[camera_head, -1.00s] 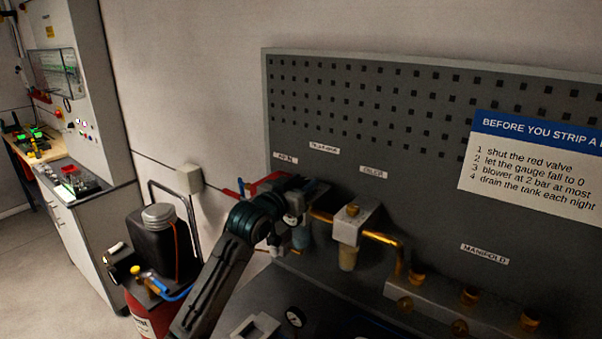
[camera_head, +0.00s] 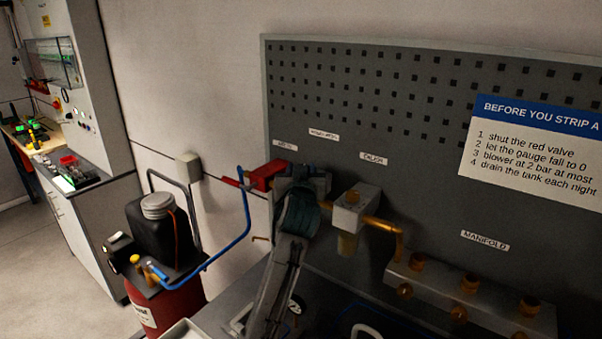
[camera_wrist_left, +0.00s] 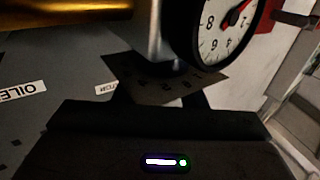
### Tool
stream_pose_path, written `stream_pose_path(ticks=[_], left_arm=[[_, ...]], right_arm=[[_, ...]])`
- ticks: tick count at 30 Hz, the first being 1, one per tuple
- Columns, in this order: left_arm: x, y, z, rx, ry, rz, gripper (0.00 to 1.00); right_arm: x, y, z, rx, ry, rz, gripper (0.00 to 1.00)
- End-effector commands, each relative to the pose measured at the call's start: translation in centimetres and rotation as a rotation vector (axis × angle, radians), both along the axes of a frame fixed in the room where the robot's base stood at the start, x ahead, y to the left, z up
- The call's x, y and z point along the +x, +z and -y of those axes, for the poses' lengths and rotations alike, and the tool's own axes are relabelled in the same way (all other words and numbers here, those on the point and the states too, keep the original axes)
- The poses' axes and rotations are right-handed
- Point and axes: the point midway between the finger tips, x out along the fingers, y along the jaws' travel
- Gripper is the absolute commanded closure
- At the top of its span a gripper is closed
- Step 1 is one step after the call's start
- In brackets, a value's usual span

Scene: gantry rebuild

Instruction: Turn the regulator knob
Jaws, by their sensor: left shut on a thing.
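My left gripper (camera_head: 303,182) is at the regulator on the grey panel, between the red valve (camera_head: 262,176) and the oiler (camera_head: 350,212). My arm and gripper hide most of the regulator in the head view. In the left wrist view, the gripper (camera_wrist_left: 160,82) is shut on the dark regulator knob (camera_wrist_left: 165,70), which is mostly in shadow under a silver body. A brown plate with faint marks (camera_wrist_left: 165,90) lies by the fingers. The regulator's white gauge (camera_wrist_left: 222,32), with a red needle, is close to the right of them. My right gripper is not in view.
A brass pipe (camera_head: 380,225) runs right from the oiler to the manifold (camera_head: 440,292). A blue hose (camera_head: 243,225) hangs from the red valve to the red tank (camera_head: 175,302), left of my arm. The pegboard above (camera_head: 365,125) is clear below its sign.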

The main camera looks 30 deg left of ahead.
Motion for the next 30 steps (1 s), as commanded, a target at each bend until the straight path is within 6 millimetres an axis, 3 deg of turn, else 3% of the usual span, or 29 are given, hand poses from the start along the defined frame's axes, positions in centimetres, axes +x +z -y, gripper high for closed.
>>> stream_pose_path(ticks=[11,12,15,24,30], left_arm=[[0.0,0.0,0.0,0.001,0.004,0.0,0.85],[0.0,0.0,0.0,0.001,0.004,0.0,0.55],[0.0,0.0,0.0,0.001,0.003,0.0,0.41],[-0.2,0.0,0.1,0.0,0.003,0.0,0.41],[-2.7,0.1,1.3,-0.002,0.002,0.0,0.41]], right_arm=[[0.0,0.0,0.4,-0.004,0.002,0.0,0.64],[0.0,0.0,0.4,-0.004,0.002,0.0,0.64],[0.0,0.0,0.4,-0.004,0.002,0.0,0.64],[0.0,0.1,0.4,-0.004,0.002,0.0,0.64],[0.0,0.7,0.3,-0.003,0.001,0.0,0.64]])
